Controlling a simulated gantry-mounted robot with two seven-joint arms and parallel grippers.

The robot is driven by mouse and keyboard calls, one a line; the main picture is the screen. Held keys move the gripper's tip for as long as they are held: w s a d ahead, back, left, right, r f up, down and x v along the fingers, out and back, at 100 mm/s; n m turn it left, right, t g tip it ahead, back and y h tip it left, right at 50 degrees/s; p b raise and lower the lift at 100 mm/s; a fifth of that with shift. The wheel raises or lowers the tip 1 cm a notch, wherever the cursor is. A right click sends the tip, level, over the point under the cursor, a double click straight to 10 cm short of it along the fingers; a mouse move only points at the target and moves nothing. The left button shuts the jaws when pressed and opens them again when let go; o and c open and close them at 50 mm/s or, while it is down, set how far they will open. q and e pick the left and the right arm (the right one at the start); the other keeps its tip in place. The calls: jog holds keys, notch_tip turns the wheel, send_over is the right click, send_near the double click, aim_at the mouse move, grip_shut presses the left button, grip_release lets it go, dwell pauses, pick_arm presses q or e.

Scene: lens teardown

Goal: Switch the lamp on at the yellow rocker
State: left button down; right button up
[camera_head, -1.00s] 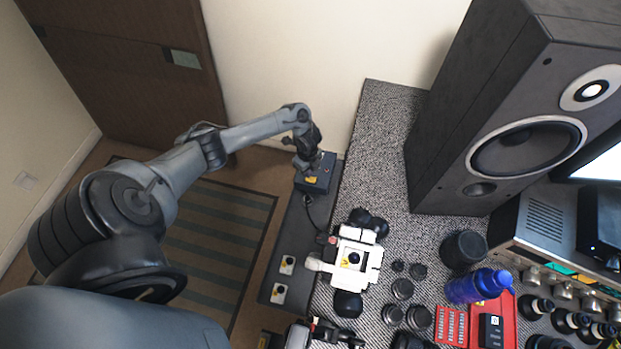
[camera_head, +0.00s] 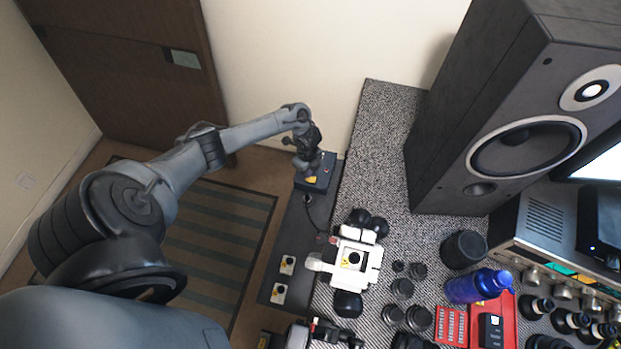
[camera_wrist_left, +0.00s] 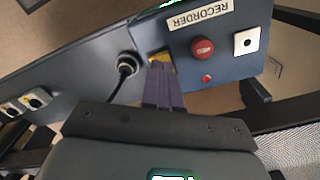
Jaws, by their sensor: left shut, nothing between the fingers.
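A blue box (camera_head: 322,174) stands at the far end of the dark ledge beside the bench. In the left wrist view the box (camera_wrist_left: 228,62) carries a label reading RECORDER, a large red button (camera_wrist_left: 202,47) and a small red light (camera_wrist_left: 207,79); I cannot tell if it is lit. The yellow rocker (camera_wrist_left: 168,57) shows partly at the box's edge, behind my fingertips. My left gripper (camera_head: 310,179) is over the box, and its shut, empty fingers (camera_wrist_left: 161,62) reach the rocker. I cannot tell if they touch or press it.
A black cable plug (camera_wrist_left: 126,66) sits close left of the fingers. White switch plates (camera_head: 287,265) lie nearer on the ledge. A white fixture (camera_head: 357,262), black lens parts (camera_head: 403,288), a blue bottle (camera_head: 478,286) and a tall speaker (camera_head: 510,110) occupy the bench.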

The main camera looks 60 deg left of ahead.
pick_arm(q)
jog(key=shift+f, duration=0.25)
jog(key=shift+f+b, duration=0.75)
dwell(0.4)
jog(key=shift+r, duration=0.1)
notch_tip(320, 180, up, 2)
jog(key=shift+p, duration=1.15)
notch_tip(320, 180, up, 5)
jog(key=p, duration=0.5)
